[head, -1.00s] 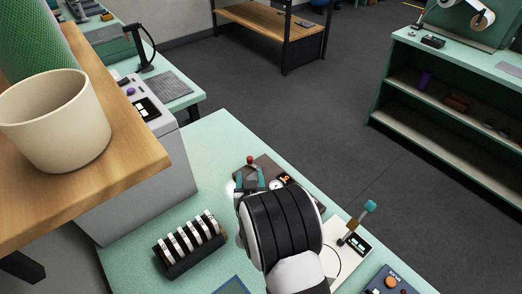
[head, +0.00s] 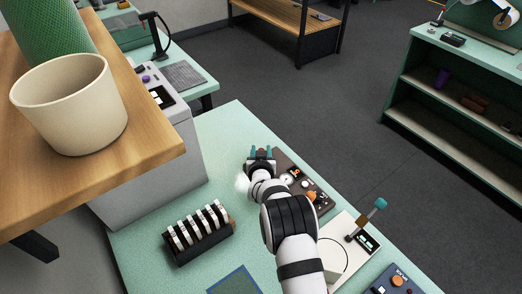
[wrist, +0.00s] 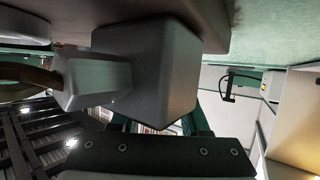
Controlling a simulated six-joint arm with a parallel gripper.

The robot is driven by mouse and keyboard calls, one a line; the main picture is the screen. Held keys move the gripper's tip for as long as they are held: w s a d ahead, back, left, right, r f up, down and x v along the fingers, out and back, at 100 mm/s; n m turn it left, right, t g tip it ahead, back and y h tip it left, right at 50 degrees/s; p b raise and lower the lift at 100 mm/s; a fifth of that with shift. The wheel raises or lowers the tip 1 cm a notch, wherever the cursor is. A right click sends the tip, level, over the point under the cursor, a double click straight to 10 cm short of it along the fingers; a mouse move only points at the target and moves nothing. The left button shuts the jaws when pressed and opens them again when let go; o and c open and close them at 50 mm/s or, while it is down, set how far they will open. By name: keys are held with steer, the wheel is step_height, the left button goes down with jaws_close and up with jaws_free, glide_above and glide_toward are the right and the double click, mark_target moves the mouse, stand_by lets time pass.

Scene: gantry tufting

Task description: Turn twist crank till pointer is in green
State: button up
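The brown panel (head: 322,200) on the mint bench bears a small white dial (head: 287,180), a lit orange display (head: 296,172) and an orange knob (head: 311,196). A red-tipped part (head: 262,151), likely the crank's, shows at its far left end. My gripper (head: 261,153) is there, its teal fingers apart on either side of the red. In the wrist view, a grey block with a short arm (wrist: 145,75) hangs close before my gripper (wrist: 160,125), with a gap between the fingers. Contact is unclear. The dial's pointer and any green zone are too small to read.
A white panel (head: 335,262) with a teal-tipped lever (head: 378,203) stands right of my arm. A blue box with an orange knob (head: 397,281) is at front right. A rack of white pieces (head: 200,235) sits left. A beige cup (head: 70,105) stands on the wooden shelf (head: 150,165).

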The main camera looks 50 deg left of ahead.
jaws_close()
steer(key=shift+t, duration=0.3)
steer(key=m+t+h, duration=0.1)
steer(key=w+m+t+h, duration=0.1)
steer(key=m, duration=0.1)
steer(key=shift+a+m+t+h, duration=0.15)
steer(key=shift+m+t+h, duration=0.15)
steer(key=shift+h, duration=0.1)
steer(key=shift+w+m+t+h, duration=0.25)
steer(key=shift+m+t+h, duration=0.1)
steer(key=shift+m+h, duration=0.25)
steer(key=shift+w+m+t+h, duration=0.2)
steer(key=shift+m+t+h, duration=0.15)
steer(key=shift+m+h, duration=0.25)
steer(key=shift+r+h, duration=0.1)
steer(key=shift+h, duration=0.2)
steer(key=shift+o, duration=1.3)
jaws_free()
steer(key=shift+v, duration=3.8)
steer(key=shift+w, duration=0.1)
